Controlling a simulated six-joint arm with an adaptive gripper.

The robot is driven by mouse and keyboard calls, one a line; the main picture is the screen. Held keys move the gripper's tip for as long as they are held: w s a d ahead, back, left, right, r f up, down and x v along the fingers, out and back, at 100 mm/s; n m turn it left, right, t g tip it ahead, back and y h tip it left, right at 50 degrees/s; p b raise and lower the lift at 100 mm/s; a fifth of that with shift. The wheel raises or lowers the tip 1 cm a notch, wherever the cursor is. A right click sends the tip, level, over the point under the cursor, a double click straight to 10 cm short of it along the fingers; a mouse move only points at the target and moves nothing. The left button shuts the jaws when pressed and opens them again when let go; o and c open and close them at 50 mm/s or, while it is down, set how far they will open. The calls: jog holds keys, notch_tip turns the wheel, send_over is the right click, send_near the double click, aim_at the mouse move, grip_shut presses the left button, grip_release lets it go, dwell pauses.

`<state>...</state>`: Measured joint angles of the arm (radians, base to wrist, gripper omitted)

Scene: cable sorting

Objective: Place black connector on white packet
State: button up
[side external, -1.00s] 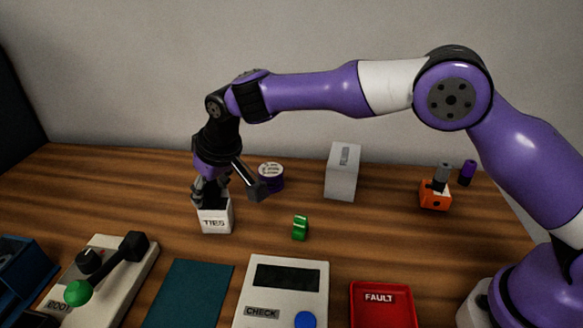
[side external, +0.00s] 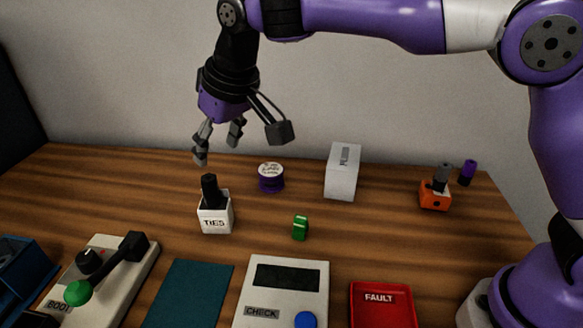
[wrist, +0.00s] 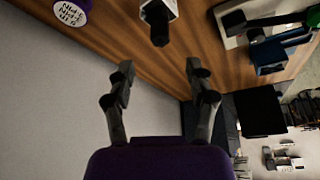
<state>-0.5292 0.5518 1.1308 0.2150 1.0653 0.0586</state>
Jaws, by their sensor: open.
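A black connector (side external: 210,190) stands upright, its lower end in or on a small white packet labelled TIES (side external: 215,222); I cannot tell how deep it sits. In the wrist view the black connector (wrist: 158,22) shows end-on at the top, against the white packet (wrist: 172,8). My gripper (side external: 218,150) is above and apart from the connector, with its fingers spread and nothing between them. The open fingers also show in the wrist view (wrist: 160,85).
A purple spool (side external: 271,180) and a pale labelled box (side external: 342,175) stand behind. A green piece (side external: 300,228) lies to the right. An orange block (side external: 435,197) is farther right. A meter (side external: 286,294), a red FAULT tray (side external: 382,314) and a teal mat (side external: 187,295) line the front.

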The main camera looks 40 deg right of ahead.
jog(key=s+d+r+m, duration=0.1)
jog(key=s+d+r, duration=0.1)
jog(key=s+d, duration=0.35)
jog(key=s+d+r+m, duration=0.1)
jog(key=s+d+r, duration=0.2)
jog(key=d, duration=0.5)
jog(key=s+d+f, duration=0.2)
jog(key=s+d, duration=0.1)
jog(key=s, duration=0.3)
jog(key=s+d+f+m+t+h, duration=0.1)
jog(key=s+d+f, duration=0.2)
jog(key=s, duration=0.4)
jog(key=shift+d+f, duration=0.35)
jog(key=shift+d, duration=0.25)
